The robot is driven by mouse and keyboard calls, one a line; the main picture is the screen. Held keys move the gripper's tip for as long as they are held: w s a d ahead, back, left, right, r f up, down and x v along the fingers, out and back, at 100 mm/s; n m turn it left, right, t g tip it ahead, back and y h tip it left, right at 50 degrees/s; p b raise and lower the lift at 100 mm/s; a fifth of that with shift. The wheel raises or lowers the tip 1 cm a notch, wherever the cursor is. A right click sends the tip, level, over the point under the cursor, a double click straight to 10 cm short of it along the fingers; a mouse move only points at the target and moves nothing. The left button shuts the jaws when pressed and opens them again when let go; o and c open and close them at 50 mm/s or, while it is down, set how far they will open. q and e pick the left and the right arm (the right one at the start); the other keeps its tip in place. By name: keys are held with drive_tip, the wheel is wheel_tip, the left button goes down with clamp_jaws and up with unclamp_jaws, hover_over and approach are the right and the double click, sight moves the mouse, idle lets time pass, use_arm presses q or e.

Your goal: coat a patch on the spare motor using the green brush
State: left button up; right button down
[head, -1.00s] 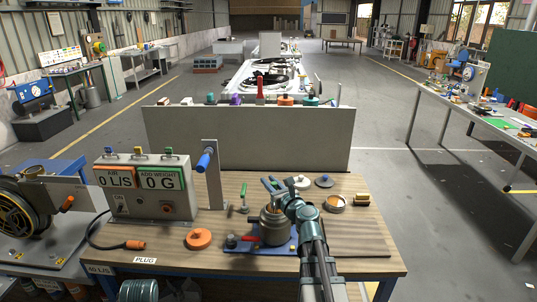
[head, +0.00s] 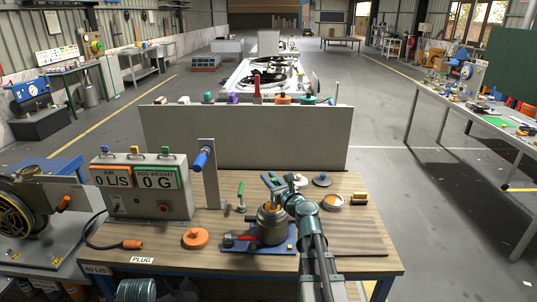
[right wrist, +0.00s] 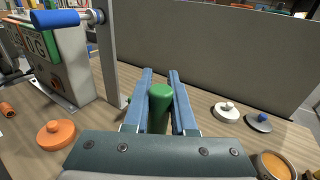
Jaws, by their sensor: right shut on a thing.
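My right gripper (head: 272,181) is above the middle of the wooden bench. In the right wrist view the gripper (right wrist: 160,88) is shut on the upright green handle of the brush (right wrist: 160,104). The brush's lower end is hidden there. A grey metal cylinder (head: 268,232), which looks like the spare motor, stands on a blue base with a red lever. It is just below the gripper in the head view. I cannot tell whether the brush touches it. My left gripper is not in view.
A grey control box (head: 143,185) and a post with a blue handle (head: 200,160) stand at left. An orange lid (head: 195,238) lies in front. A white lid (right wrist: 227,112), a dark lid (right wrist: 259,122) and a round tin (head: 333,201) are at right. A grey panel (head: 250,140) closes the back.

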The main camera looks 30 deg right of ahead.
drive_tip(key=shift+s+a, duration=0.2)
drive_tip(key=shift+s, duration=0.3)
drive_tip(key=shift+s+a, duration=0.65)
drive_tip(key=shift+s, duration=0.3)
drive_tip(key=shift+w+a, duration=0.1)
drive_tip(key=shift+w+d, duration=0.8)
drive_tip(key=shift+w, duration=0.3)
use_arm(q)
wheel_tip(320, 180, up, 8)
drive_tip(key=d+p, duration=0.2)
drive_tip(key=p, duration=0.5)
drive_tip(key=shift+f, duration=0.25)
use_arm(e)
drive_tip(key=w+d+r, duration=0.2)
drive_tip(key=w+r, duration=0.1)
drive_tip(key=r, duration=0.5)
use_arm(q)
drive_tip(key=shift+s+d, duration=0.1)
use_arm(e)
drive_tip(key=shift+w, duration=0.1)
